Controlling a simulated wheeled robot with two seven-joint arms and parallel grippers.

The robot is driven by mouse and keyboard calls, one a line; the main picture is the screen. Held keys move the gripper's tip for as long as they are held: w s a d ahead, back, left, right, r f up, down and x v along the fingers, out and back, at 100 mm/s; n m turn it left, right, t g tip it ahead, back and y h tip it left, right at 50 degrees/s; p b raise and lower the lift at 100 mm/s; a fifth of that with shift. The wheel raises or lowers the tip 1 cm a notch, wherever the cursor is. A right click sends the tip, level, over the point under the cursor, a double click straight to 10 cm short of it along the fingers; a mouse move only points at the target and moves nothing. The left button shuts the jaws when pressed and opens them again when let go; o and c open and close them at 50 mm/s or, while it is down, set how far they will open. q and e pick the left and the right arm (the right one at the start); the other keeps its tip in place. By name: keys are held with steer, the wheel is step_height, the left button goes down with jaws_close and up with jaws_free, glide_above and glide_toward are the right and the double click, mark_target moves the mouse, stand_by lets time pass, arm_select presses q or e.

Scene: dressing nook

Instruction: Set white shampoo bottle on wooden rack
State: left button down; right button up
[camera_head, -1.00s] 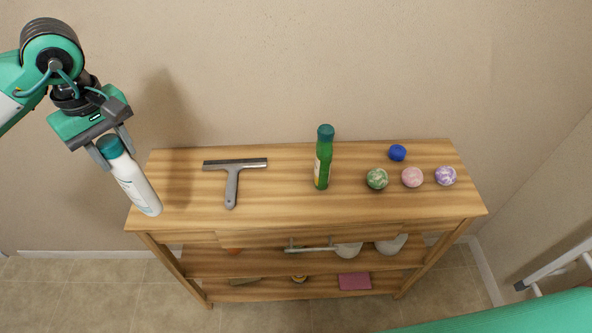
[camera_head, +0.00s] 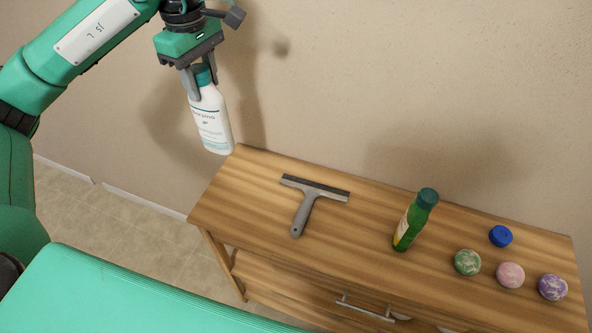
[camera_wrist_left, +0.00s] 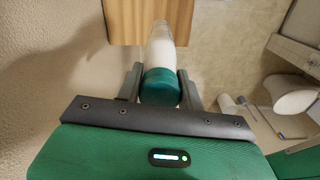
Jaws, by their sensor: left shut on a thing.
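The white shampoo bottle (camera_head: 209,122) with a green cap is held nearly upright, slightly tilted, with its cap up. My left gripper (camera_head: 203,88) is shut on it near the cap. In the head view the bottle's base shows just off the back left corner of the wooden rack (camera_head: 240,200), apart from its top in the picture. The wrist view shows the bottle (camera_wrist_left: 160,45) between the fingers, its far end overlapping the rack's wood (camera_wrist_left: 130,22). Its exact height over the rack cannot be told. My right gripper is out of view.
A squeegee (camera_head: 305,209) lies on the left part of the rack top. A green bottle (camera_head: 414,222) stands right of it. A blue round item (camera_head: 501,236) and patterned balls (camera_head: 467,262) sit at the right. Bare wood shows left of the squeegee. The wall is close behind.

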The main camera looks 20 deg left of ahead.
mark_target(216, 137)
arm_select(q)
steer(key=shift+s+f, duration=0.15)
steer(key=shift+f, duration=0.05)
step_height(216, 137, down, 14)
steer(key=p, duration=0.4)
steer(key=shift+f, duration=0.75)
step_height(216, 137, down, 4)
steer(key=shift+f+p, duration=0.1)
steer(key=shift+p, duration=0.65)
